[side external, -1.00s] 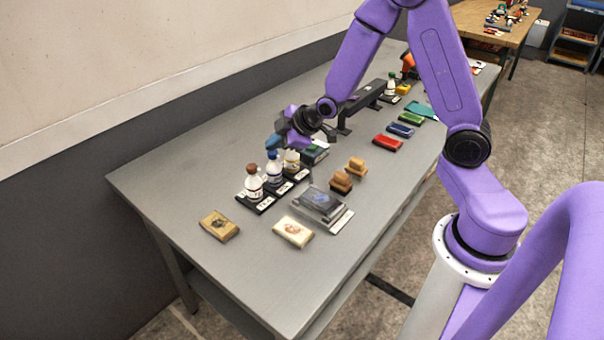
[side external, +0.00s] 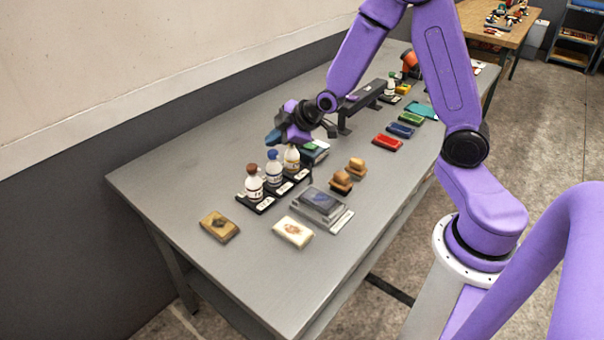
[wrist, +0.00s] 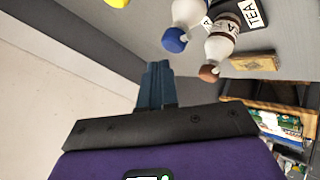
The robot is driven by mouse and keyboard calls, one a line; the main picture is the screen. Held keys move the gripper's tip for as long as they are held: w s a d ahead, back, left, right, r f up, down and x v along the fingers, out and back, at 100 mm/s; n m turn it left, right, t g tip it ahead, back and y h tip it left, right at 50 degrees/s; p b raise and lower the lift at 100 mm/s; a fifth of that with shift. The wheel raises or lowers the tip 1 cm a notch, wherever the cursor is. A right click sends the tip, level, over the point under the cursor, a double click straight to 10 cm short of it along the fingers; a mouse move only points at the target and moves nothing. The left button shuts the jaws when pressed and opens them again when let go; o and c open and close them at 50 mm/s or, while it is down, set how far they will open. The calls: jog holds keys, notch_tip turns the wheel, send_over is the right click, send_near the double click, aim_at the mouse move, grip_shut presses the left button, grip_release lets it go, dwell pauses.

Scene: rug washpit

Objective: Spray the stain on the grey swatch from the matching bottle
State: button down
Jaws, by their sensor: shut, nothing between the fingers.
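The grey swatch (side external: 322,199) lies on a grey stand near the table's front, with a dark bluish patch on top; the stain's kind is unclear. Behind it stand three upright white bottles: brown-capped (side external: 254,184), blue-capped (side external: 274,170) and yellow-capped (side external: 292,159). In the wrist view the brown-capped bottle (wrist: 224,45) bears a label reading TEA, next to the blue-capped bottle (wrist: 187,14). A yellow cap (wrist: 117,3) is cut off at the top. My gripper (side external: 272,138) is shut and empty, above and behind the bottles; its fingers (wrist: 155,84) point left in the side view.
A tan stained swatch (side external: 219,226) and a cream stained swatch (side external: 293,232) lie in front. Two brown blocks (side external: 341,181) (side external: 356,168) are right of the bottles. Red (side external: 388,143), blue (side external: 401,130) and green (side external: 411,118) pads lie farther back.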

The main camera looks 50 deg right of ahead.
aim_at(276, 154)
jog(key=shift+r, duration=0.1)
notch_tip(276, 154, up, 6)
jog(key=shift+f, duration=0.1)
dwell(0.7)
jog(key=shift+s, duration=0.1)
dwell(0.4)
jog(key=s+a+g+y, duration=0.15)
jog(key=s+a, duration=0.25)
jog(key=s, duration=0.4)
jog(key=s+a+g, duration=0.3)
jog(key=s+a, duration=0.2)
jog(key=s, duration=0.3)
jog(key=s+d+r+n+g+h, duration=0.1)
jog(key=s+d+g+h, duration=0.2)
jog(key=s, duration=1.4)
jog(key=shift+s+d+g, duration=0.25)
jog(key=shift+d+g, duration=0.1)
jog(key=shift+g, duration=0.3)
